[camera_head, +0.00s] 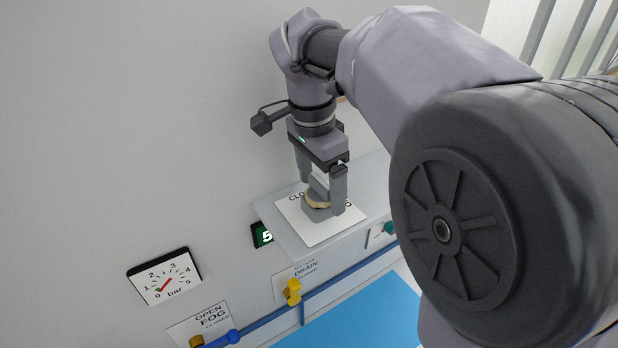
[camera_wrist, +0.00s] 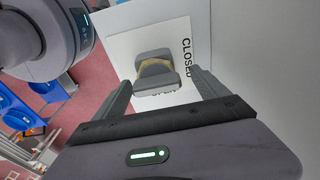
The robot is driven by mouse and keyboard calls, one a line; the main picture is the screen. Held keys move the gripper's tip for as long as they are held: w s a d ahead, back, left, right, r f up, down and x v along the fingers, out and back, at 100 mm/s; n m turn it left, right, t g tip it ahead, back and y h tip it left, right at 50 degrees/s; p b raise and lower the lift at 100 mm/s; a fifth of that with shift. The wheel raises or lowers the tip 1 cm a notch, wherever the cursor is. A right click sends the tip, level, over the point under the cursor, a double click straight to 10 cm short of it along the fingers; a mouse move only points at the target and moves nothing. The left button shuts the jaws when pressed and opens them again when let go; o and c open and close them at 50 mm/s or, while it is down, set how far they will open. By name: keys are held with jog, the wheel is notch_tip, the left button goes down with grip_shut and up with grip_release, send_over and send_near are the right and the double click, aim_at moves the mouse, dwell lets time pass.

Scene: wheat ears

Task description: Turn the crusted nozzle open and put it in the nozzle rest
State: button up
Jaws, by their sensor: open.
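The nozzle (camera_head: 316,213) is a grey block with a tan crusted band around its middle. It stands on a white card on a shelf against the wall, and the word "CLOSED" is readable beside it in the wrist view, where the nozzle (camera_wrist: 155,73) also shows. My gripper (camera_head: 322,196) is open and points down, with one finger on each side of the nozzle in the head view. In the wrist view, gaps show between the nozzle and the fingers of my gripper (camera_wrist: 161,82). I cannot make out a nozzle rest for certain.
The white card (camera_head: 293,212) lies on the grey shelf (camera_head: 372,178). A small green display (camera_head: 262,235) and a pressure gauge (camera_head: 165,276) are on the wall.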

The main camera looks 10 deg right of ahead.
jog(key=shift+s+a+f, duration=0.1)
jog(key=shift+s+f, duration=0.35)
jog(key=shift+f, duration=0.3)
jog(key=shift+w+d+f, duration=0.2)
jog(key=shift+w, duration=0.2)
jog(key=shift+s+a, duration=0.1)
jog(key=shift+s, duration=0.1)
jog(key=c, duration=0.7)
grip_shut()
jog(key=n, duration=0.2)
jog(key=n+p, duration=0.1)
jog(key=n, duration=0.1)
jog(key=shift+r+n+t, duration=0.2)
jog(key=shift+n+t, duration=0.1)
jog(key=shift+n, duration=0.1)
jog(key=shift+w+f+n+y+p, duration=0.15)
jog(key=shift+n+p, duration=0.1)
jog(key=shift+n, duration=0.3)
jog(key=shift+w+f+n+y+p, duration=0.1)
jog(key=shift+n+y+p, duration=0.1)
jog(key=shift+n, duration=0.35)
jog(key=c, duration=1.1)
grip_release()
